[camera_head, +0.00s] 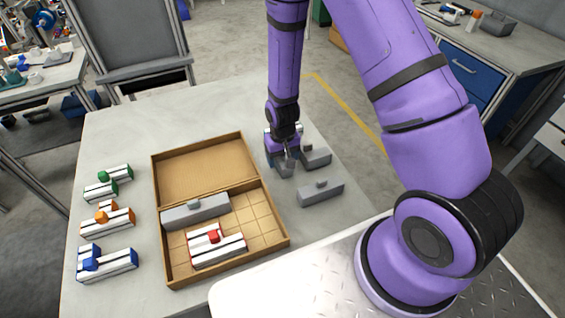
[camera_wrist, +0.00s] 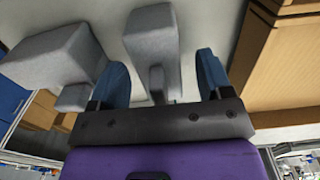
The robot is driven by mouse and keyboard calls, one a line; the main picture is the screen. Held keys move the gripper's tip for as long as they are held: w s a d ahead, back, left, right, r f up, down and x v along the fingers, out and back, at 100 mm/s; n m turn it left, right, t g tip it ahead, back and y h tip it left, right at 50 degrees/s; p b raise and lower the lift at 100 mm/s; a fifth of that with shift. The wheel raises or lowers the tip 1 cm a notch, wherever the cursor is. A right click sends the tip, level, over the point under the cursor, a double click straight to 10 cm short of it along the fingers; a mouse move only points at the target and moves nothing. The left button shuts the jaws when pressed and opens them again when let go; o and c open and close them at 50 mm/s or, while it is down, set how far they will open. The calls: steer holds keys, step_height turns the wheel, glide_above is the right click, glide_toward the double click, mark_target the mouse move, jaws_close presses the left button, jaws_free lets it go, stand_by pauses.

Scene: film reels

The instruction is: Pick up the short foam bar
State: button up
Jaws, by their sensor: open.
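Several grey foam bars with small raised knobs are in view. One bar (camera_wrist: 150,35) lies between my open fingers in the wrist view, its knob near the palm; it looks like the short one, though its full length is hidden. My gripper (camera_head: 287,155) is low over the table's right part, with blue fingertips apart on both sides of that bar in the wrist view (camera_wrist: 162,80). A second bar (camera_head: 317,156) lies just right of it and shows at left in the wrist view (camera_wrist: 60,60). A third bar (camera_head: 320,193) lies nearer.
An open cardboard box (camera_head: 272,222) stands left of my gripper, holding a long grey bar (camera_head: 196,211) and a red-and-white piece (camera_head: 217,246). Green (camera_head: 107,183), orange (camera_head: 107,219) and blue (camera_head: 107,263) pieces line the left. The table's back is clear.

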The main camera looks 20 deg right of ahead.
steer(key=shift+f, duration=0.35)
steer(key=c, duration=1)
steer(key=shift+r, duration=0.1)
